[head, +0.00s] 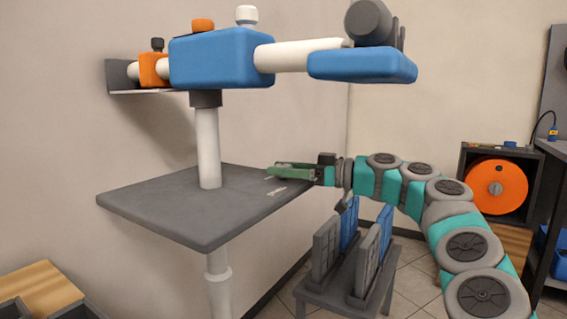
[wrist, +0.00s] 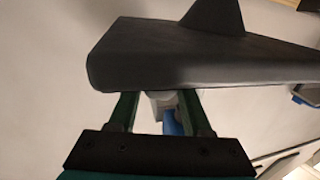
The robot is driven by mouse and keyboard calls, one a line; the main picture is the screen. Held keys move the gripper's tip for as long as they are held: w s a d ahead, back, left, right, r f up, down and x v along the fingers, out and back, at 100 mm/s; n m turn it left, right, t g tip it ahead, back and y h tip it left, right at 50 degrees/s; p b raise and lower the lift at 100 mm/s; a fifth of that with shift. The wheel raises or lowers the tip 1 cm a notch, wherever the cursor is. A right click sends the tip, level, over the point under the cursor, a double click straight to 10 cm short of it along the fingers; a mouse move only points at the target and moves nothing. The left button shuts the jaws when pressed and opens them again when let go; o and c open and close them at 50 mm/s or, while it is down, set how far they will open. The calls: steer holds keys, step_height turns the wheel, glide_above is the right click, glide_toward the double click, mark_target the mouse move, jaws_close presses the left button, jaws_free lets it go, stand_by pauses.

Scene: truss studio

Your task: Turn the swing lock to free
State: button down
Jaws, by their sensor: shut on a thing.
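A stand has a dark grey tabletop (head: 190,215), a white post (head: 208,150) and a blue block (head: 220,58) on top. An orange knob (head: 203,25), a white knob (head: 246,16) and a black knob (head: 157,44) sit along the upper assembly. I cannot tell which part is the swing lock. My gripper (head: 280,171) appears at the tabletop's right side, well below the knobs in the picture. In the wrist view its green fingers (wrist: 158,100) stand apart around a pale part (wrist: 160,104). A dark slab (wrist: 200,62) covers the view beyond the fingertips and hides the contact.
A white arm (head: 305,55) with a blue end block (head: 362,65) reaches right above my gripper. A low stand (head: 345,285) with upright grey and blue panels is below. An orange disc (head: 497,187) stands in a dark cabinet at right. A wall is close behind.

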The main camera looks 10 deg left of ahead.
steer(key=shift+w+n+g+p, duration=0.1)
steer(key=shift+n+g+p, duration=1.5)
steer(key=shift+g+p, duration=0.7)
steer(key=shift+n+g+h+p, duration=0.45)
steer(key=shift+n+g, duration=0.45)
steer(key=shift+g, duration=0.6)
steer(key=shift+n+g+h, duration=0.25)
steer(key=shift+n+g, duration=0.15)
steer(key=shift+g, duration=0.2)
steer(key=shift+c, duration=1.7)
jaws_free()
steer(key=shift+a, duration=0.1)
